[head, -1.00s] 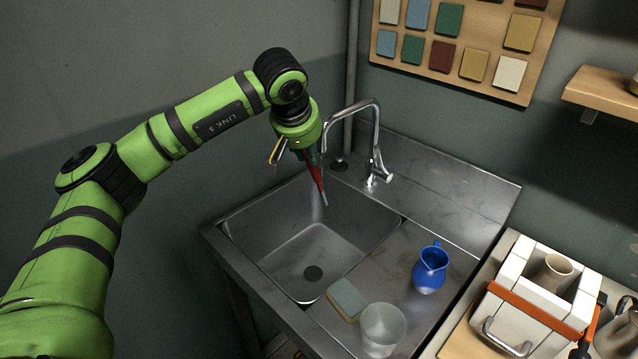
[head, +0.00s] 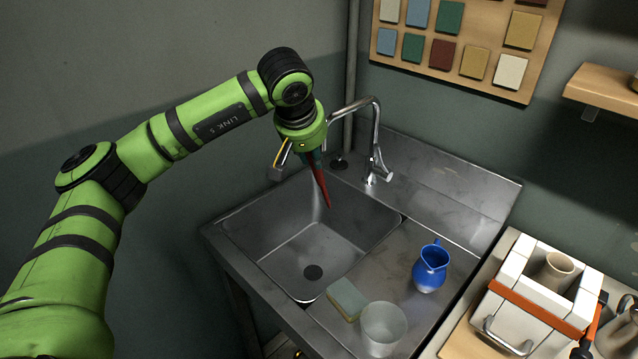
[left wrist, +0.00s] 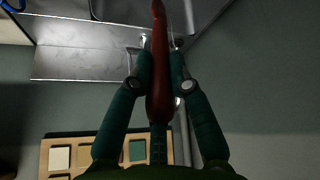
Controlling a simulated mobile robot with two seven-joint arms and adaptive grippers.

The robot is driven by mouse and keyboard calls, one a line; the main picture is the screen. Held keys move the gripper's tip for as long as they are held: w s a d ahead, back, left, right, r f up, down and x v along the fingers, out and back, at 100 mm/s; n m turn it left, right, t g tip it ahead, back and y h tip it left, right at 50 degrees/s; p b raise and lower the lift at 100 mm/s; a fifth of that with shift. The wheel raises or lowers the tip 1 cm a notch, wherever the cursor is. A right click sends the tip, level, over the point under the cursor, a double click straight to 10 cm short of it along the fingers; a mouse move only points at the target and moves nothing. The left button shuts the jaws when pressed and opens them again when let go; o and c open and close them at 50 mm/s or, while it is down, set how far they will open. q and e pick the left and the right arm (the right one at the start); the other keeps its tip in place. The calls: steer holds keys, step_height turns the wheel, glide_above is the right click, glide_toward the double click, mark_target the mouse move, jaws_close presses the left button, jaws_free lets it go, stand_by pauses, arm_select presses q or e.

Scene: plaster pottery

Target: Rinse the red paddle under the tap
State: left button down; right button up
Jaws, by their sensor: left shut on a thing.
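The red paddle (head: 321,186) points down from my left gripper (head: 311,158), its tip over the back of the sink basin (head: 300,250). In the left wrist view the paddle (left wrist: 159,60) lies between the two green fingers of the left gripper (left wrist: 158,78), which are shut on it. The chrome tap (head: 375,140) curves up behind the basin, with its spout end close to the gripper in the head view. I cannot make out water running from it. My right gripper is out of view.
A sponge (head: 347,299), a clear cup (head: 383,325) and a blue jug (head: 430,268) stand on the drainboard right of the basin. A white plaster mould (head: 520,310) with an orange strap is at the right. The basin floor is empty.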

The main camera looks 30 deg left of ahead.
arm_select(q)
steer(key=s+d+b, duration=0.1)
steer(key=s+b, duration=0.1)
steer(key=s, duration=0.4)
steer(key=shift+s+d, duration=0.15)
steer(key=shift+d, duration=0.1)
steer(key=shift+r, duration=0.1)
stand_by(1.2)
steer(key=s+d+r+p, duration=0.1)
steer(key=s+r, duration=0.3)
steer(key=s, duration=0.1)
stand_by(0.4)
steer(key=shift+w+d+f, duration=0.1)
